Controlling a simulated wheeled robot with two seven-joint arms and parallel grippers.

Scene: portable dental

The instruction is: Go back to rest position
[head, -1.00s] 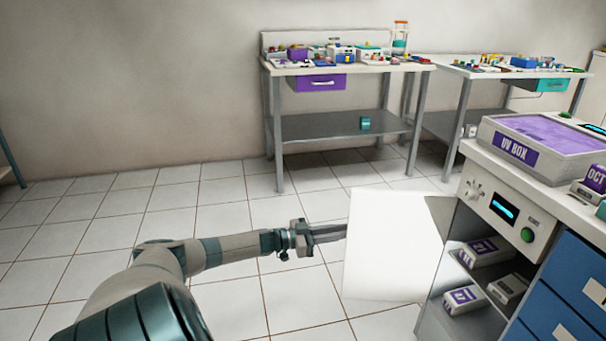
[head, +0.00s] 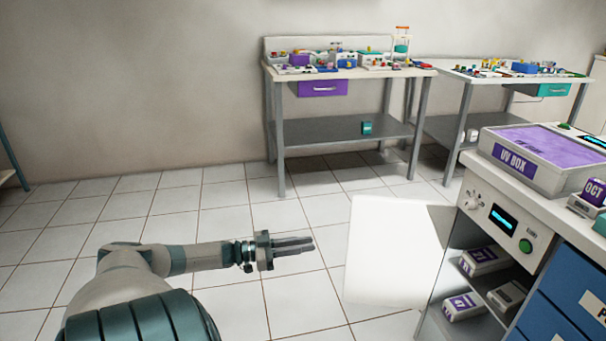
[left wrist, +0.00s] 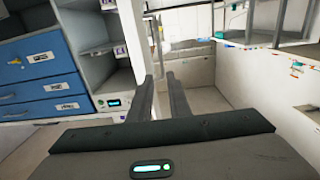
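My left gripper (head: 311,243) is stretched out over the tiled floor in the head view, pointing right. Its two grey fingers are a small gap apart with nothing between them; they also show in the left wrist view (left wrist: 159,78). The fingertips are a short way left of the white cabinet door (head: 392,250) and apart from it. The door stands swung out from the cabinet. My right gripper is in neither current view.
The cabinet (head: 500,235) at the right has boxes on open shelves, blue drawers and a UV box (head: 545,158) on top. Two laden tables (head: 345,132) (head: 490,78) stand along the back wall. The floor (head: 225,205) at the left and middle is clear.

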